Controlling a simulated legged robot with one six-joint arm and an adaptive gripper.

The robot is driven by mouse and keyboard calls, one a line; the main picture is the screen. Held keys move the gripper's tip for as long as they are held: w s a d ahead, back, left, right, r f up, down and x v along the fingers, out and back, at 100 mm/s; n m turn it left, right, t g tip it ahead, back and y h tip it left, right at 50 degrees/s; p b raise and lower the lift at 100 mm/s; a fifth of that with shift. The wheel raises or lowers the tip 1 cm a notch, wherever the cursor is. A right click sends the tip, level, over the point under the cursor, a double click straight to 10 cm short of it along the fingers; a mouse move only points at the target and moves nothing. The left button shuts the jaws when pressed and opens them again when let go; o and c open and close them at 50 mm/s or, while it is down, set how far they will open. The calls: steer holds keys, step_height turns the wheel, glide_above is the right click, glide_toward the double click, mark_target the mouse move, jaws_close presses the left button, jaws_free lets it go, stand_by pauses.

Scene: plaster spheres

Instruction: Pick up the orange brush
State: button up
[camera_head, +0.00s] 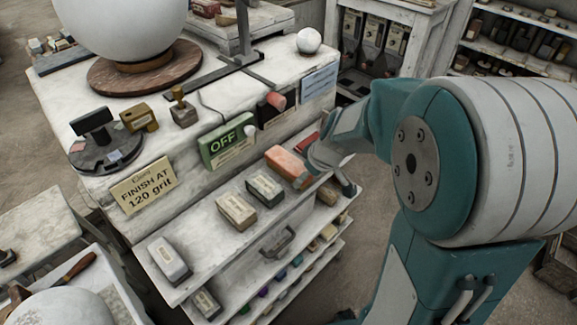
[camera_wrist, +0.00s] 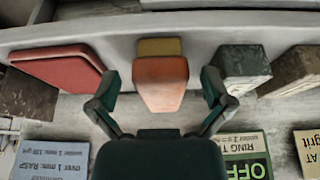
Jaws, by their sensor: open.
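The orange brush (camera_head: 285,162) is a block with an orange top, lying on the upper pull-out shelf of the white workbench in the head view. In the wrist view the orange brush (camera_wrist: 160,75) lies between my two fingers, with a yellowish-brown part showing at its far end. My gripper (camera_wrist: 160,92) is open, with a finger on each side of the brush and visible gaps. In the head view my gripper (camera_head: 328,172) is beside the right end of the brush and hides part of it. I cannot tell whether it touches.
A dark green block (camera_head: 265,188) and a tan block (camera_head: 236,211) lie left of the brush. A red block (camera_wrist: 62,72) lies on its other side. A green OFF sign (camera_head: 228,140) stands on the bench front behind the shelf. A large white sphere (camera_head: 125,25) stands on top.

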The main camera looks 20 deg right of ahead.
mark_target(290, 161)
steer(key=w+a, duration=0.2)
steer(key=w, duration=0.1)
steer(key=w+a, duration=0.1)
steer(key=w, duration=0.1)
steer(key=shift+w+a+f, duration=0.1)
steer(key=shift+w+f, duration=0.05)
steer(key=shift+w, duration=0.1)
steer(key=shift+w+f, duration=0.1)
steer(key=shift+f, duration=0.35)
steer(key=c, duration=1.2)
